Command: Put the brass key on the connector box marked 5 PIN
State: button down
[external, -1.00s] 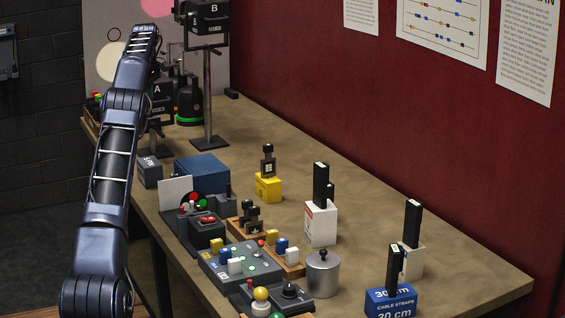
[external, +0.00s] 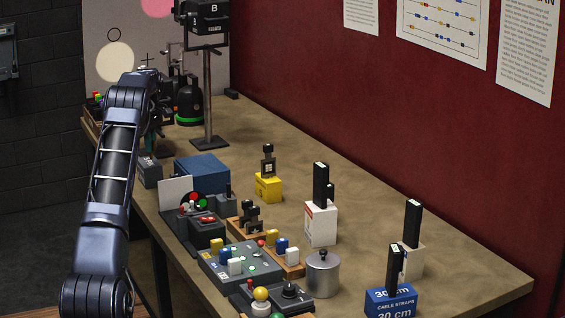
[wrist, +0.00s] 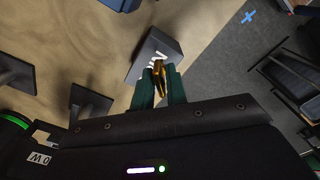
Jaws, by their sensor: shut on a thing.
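The brass key (wrist: 158,70) is held between the dark green fingers of my gripper (wrist: 160,82), which is shut on it. Just past the key is a dark grey box (wrist: 169,47) with white lettering, partly covered by the key and fingers, so I cannot read the full marking. The same grey box (external: 150,173) stands at the table's left edge in the external view. My gripper (external: 150,150) is above it there, mostly hidden by my arm. I cannot tell whether the key touches the box.
A blue box (external: 203,174) stands right of the grey box, with a button panel in front. A camera stand (external: 208,100) and a black device with a green ring (external: 188,103) stand behind. The table's left edge is close by. The table's right side has bare space.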

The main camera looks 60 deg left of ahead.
jog(key=shift+f, duration=0.85)
jog(key=shift+f, duration=0.1)
jog(key=c, duration=1.4)
grip_release()
notch_tip(320, 180, up, 12)
jog(key=shift+s, duration=0.1)
